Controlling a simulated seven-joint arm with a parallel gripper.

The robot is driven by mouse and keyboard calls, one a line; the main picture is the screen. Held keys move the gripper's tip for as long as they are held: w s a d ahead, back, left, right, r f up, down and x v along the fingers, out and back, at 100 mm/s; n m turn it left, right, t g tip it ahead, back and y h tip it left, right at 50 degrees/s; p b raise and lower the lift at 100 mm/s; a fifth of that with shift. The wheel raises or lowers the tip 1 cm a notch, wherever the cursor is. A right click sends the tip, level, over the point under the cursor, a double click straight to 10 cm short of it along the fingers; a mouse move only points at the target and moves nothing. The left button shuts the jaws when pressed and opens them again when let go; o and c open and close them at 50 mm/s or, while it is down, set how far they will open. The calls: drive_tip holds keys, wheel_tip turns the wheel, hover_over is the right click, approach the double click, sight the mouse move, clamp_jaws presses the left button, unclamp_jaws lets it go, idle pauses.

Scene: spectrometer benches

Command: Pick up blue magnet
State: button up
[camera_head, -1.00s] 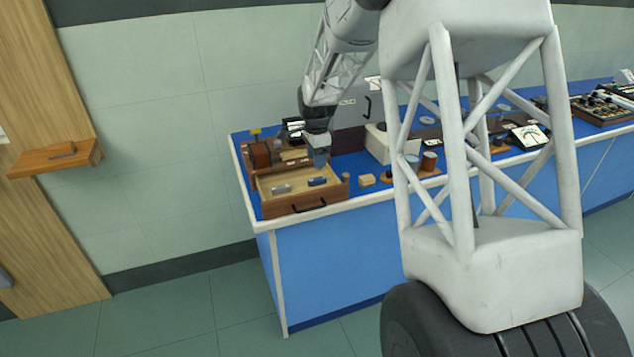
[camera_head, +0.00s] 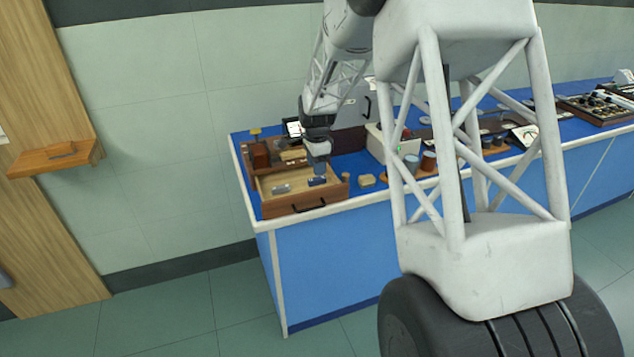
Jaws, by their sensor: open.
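The blue magnet (camera_head: 316,182) lies in the right part of an open wooden drawer (camera_head: 290,203) on the blue bench. My gripper (camera_head: 320,172) points down over the drawer, with its fingertips right at the magnet and partly covering it. The jaws are open; at this size I cannot tell whether the fingers straddle the magnet or touch it. A grey metal piece (camera_head: 281,189) lies in the same drawer, left of the blue magnet.
A dark wooden block (camera_head: 259,155) stands behind the drawer at the left. A small tan block (camera_head: 367,181) sits right of the drawer. A white box (camera_head: 377,145) stands behind it. Blue bench top (camera_head: 352,164) shows between them.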

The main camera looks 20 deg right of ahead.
sight(317, 178)
drive_tip(key=shift+d+f, duration=0.1)
drive_tip(key=shift+f, duration=2.45)
drive_tip(key=shift+c, duration=0.5)
clamp_jaws()
